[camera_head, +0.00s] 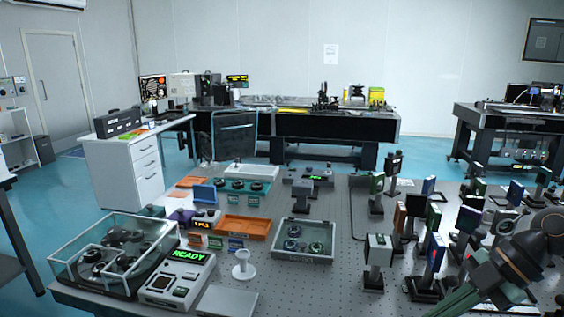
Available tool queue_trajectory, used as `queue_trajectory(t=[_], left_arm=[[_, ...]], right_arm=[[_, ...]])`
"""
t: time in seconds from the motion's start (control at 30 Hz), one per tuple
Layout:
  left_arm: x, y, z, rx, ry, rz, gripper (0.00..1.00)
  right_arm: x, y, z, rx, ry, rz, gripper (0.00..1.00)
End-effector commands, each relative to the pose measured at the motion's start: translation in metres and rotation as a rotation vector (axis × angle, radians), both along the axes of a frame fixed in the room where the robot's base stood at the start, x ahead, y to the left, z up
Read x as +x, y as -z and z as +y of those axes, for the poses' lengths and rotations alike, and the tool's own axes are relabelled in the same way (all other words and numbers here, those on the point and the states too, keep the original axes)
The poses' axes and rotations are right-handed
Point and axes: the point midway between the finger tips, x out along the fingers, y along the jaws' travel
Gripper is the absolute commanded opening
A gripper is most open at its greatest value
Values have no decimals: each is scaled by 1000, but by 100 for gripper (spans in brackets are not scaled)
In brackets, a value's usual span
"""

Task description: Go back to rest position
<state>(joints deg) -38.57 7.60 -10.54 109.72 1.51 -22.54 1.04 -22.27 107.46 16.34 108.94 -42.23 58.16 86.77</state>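My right arm (510,262) reaches in from the right edge at the lower right, over the near right part of the optical table (340,285). Its grey-green end (458,300) points down and left toward the bottom edge of the picture. The fingertips cannot be made out, so whether this gripper is open or shut does not show. Nothing held by it can be seen. My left arm and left gripper are out of view.
Several upright optic mounts (378,258) crowd the table beside my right arm. A glass-walled case (112,250), a device reading READY (178,278), an orange tray (243,227) and a clear-lidded box (303,240) stand left. Bare tabletop lies at front centre.

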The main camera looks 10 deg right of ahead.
Motion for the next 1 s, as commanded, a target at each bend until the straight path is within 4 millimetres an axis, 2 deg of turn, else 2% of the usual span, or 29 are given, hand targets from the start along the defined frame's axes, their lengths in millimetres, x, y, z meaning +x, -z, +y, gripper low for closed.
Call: queue_trajectory(t=[0.1, 0.3, 0.47, 0.57, 0.77, 0.87, 1.0], left_arm=[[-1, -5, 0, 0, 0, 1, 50], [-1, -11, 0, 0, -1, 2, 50], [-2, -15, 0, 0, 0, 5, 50], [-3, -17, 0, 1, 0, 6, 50], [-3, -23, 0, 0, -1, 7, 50], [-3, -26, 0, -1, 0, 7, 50], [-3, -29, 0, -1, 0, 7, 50]], right_arm=[[9, 17, 5, 225, 83, -91, 0], [24, 48, 0, 493, 309, -254, 0], [27, 86, -12, 615, 554, -346, 0], [23, 117, -18, 647, 723, -372, 0], [-3, 192, -13, 627, 1056, -331, 0], [-25, 231, 3, 588, 1201, -259, 0], [-61, 279, 41, 518, 1357, -111, 0]])
